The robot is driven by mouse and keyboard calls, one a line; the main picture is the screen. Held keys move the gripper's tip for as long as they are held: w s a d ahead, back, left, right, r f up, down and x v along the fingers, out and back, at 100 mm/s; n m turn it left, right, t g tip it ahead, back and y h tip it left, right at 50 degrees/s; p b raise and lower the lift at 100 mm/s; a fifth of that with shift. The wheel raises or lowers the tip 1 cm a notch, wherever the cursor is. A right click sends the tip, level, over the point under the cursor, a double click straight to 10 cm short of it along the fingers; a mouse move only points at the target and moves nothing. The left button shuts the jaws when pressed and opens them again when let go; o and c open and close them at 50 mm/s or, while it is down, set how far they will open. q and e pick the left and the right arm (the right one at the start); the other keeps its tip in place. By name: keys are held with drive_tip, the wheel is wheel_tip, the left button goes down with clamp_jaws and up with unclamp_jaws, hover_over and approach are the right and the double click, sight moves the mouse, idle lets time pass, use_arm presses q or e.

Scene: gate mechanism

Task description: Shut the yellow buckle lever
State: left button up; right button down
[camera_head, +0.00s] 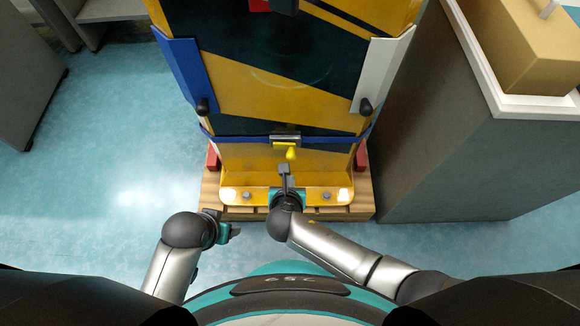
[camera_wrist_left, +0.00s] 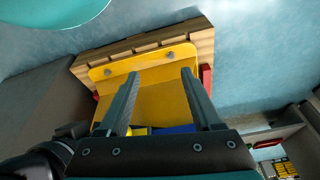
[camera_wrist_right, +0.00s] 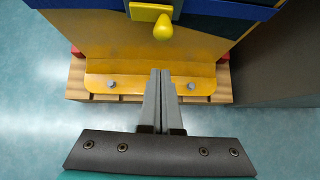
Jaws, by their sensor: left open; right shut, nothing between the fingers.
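The yellow buckle lever (camera_head: 291,154) ends in a rounded knob and sits at the middle of a blue strap (camera_head: 330,139) across the lower part of a yellow and dark gate mechanism (camera_head: 300,88). It also shows at the top of the right wrist view (camera_wrist_right: 163,27), hanging below a yellow plate. My right gripper (camera_head: 284,168) is shut and empty, just below the lever and apart from it in the picture. My left gripper (camera_head: 236,231) is open and empty, low and left of the gate's base. In the left wrist view its fingers (camera_wrist_left: 160,80) stand apart.
The gate stands on a wooden pallet (camera_head: 360,209) with a yellow bolted foot plate (camera_wrist_right: 185,87). Red blocks (camera_head: 361,157) flank it. A grey cabinet (camera_head: 455,150) stands close on the right. The blue floor (camera_head: 110,140) on the left is clear.

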use_arm(q)
drive_tip(key=shift+t, duration=0.4)
drive_tip(key=r+b, duration=0.1)
drive_tip(key=r, duration=0.1)
drive_tip(key=w+r+b, duration=0.1)
drive_tip(key=r, duration=0.2)
use_arm(e)
drive_tip(key=w, duration=0.4)
drive_tip(key=shift+w+d+f, duration=0.15)
drive_tip(key=shift+w+f, duration=0.2)
use_arm(q)
drive_tip(key=shift+r, duration=0.1)
